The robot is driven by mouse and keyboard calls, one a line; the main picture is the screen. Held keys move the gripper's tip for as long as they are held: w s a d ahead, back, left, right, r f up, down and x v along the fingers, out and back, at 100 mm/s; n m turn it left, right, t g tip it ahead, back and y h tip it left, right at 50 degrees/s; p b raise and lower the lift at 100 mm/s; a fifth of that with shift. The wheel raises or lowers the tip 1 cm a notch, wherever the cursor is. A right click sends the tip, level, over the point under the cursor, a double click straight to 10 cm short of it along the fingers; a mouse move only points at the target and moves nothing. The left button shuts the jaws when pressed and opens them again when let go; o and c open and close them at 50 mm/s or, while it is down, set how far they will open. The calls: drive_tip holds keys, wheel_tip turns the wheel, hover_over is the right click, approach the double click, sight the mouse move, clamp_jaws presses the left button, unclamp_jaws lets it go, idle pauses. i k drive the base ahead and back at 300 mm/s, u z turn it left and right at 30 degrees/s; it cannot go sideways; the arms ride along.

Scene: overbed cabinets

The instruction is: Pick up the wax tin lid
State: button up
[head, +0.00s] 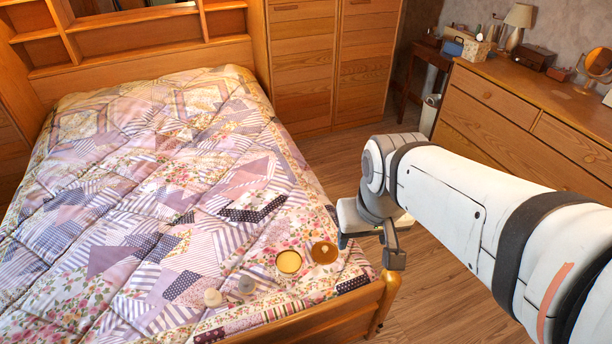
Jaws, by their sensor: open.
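A round golden-brown disc (324,252), which looks like the wax tin lid, lies on the quilt near the bed's front right corner. Just left of it lies a round tin with a pale yellow face (289,262), probably the wax tin. My gripper (369,247) is open, with no object visible between its fingers. It hangs to the right of the disc in the picture, apart from it, and appears to be beyond the bed's side edge. The far part of the gripper is partly hidden by my wrist.
A wooden footboard with a corner post (386,290) edges the bed. A wooden dresser (500,115) stands at right. Wood floor lies between.

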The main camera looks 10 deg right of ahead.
sight(323, 251)
drive_tip(key=u, duration=1.85)
drive_tip(key=k, duration=1.05)
drive_tip(key=z, duration=1.8)
drive_tip(key=i, duration=1)
drive_tip(key=z, duration=0.05)
